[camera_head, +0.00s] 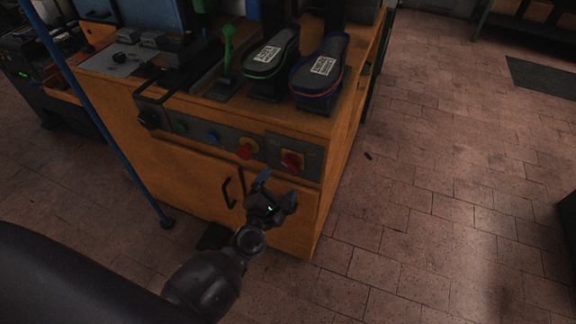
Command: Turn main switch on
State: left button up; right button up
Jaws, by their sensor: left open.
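A red rotary switch on a yellow plate (292,160) sits at the right end of the grey control panel (225,137) on the front of the orange machine; it looks like the main switch. I cannot read its on or off position. My left gripper (277,188) is open and empty. In the picture it is just below and left of the red switch, in front of the cabinet door, with a visible gap to the switch. My right gripper is not in view.
A second red knob (246,149) sits left of the switch on the same panel, with a blue button (213,138) further left. Two shoe-sole shapes (318,72) stand on top. Cabinet handles (228,192) are beside my gripper. The tiled floor at right is mostly clear.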

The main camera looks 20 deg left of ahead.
aim_at(288, 167)
pick_arm(q)
jog(key=w, duration=0.6)
jog(key=shift+w, duration=0.55)
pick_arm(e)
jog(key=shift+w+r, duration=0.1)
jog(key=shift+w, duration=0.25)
pick_arm(q)
jog(key=shift+c, duration=0.4)
jog(key=c, duration=0.8)
jog(key=shift+c, duration=0.2)
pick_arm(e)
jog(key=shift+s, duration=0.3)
